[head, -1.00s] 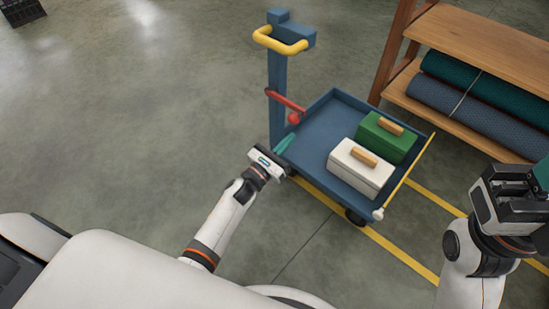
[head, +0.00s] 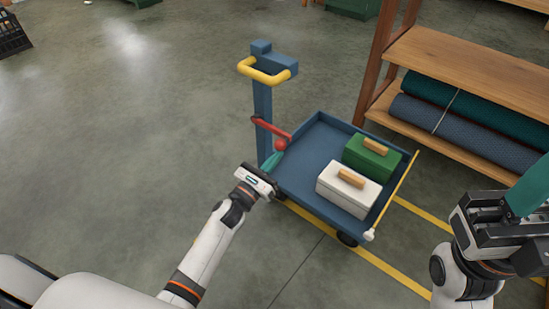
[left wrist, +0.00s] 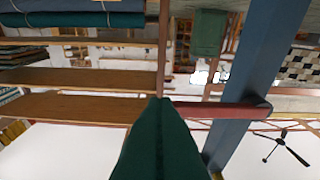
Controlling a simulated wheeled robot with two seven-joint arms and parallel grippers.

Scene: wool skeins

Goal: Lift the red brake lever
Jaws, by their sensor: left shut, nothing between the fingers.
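The red brake lever (head: 270,128) sits on the blue post of the cart (head: 262,105) and slopes down to the right, with a round red knob (head: 281,144) near its outer end. My left gripper (head: 271,161) is shut and empty, its teal fingertips just below the knob.
A green box (head: 371,158) and a white box (head: 345,193) with wooden handles lie on the cart's blue bed (head: 300,160). A wooden shelf (head: 470,65) with rolled textiles stands behind, to the right. The floor left of the cart is clear.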

